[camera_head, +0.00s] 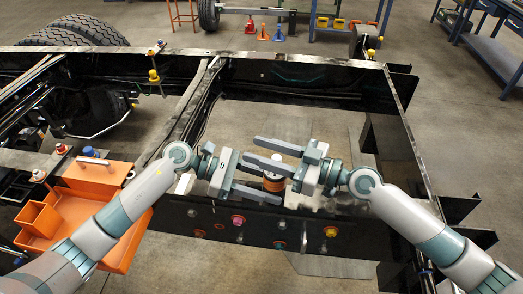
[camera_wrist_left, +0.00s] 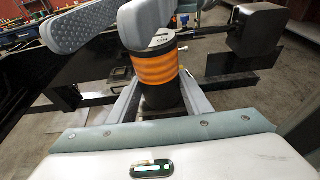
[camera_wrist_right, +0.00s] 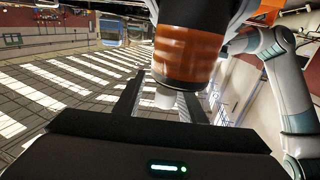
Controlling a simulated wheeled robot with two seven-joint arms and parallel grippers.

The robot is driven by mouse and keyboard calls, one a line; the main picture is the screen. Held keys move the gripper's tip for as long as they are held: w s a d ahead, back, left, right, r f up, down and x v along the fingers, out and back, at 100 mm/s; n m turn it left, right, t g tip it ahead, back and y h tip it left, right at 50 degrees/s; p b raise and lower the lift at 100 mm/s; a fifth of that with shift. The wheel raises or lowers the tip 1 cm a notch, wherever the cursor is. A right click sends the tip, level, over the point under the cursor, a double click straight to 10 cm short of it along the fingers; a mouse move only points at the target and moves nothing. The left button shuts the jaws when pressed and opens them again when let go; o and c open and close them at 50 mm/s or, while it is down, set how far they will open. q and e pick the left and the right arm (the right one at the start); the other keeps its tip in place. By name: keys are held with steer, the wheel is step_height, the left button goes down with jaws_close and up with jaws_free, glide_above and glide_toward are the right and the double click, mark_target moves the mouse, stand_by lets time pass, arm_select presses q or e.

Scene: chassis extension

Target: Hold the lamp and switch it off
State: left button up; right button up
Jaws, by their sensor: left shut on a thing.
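The lamp (camera_head: 273,181) is a short black cylinder with an orange ribbed band. My left gripper (camera_head: 281,187) is shut on it, and its fingers lie along both sides of the lamp in the left wrist view (camera_wrist_left: 158,70). My right gripper (camera_head: 251,149) is open, its fingers pointing left across the lamp's top end. In the right wrist view, the lamp (camera_wrist_right: 188,50) is close by, and a small pale piece (camera_wrist_right: 165,98) at its end shows between the spread fingers. I cannot tell whether they touch it.
The black chassis frame (camera_head: 290,228) runs below both grippers, with coloured knobs on its front beam. An orange tray (camera_head: 75,212) sits at the left. Blue workbenches (camera_head: 490,45) stand at the far right.

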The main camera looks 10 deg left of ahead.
steer(key=v, duration=1.2)
steer(key=shift+r, duration=0.1)
stand_by(0.4)
steer(key=shift+r, duration=2.85)
arm_select(q)
steer(key=o, duration=0.9)
steer(key=shift+c, duration=0.2)
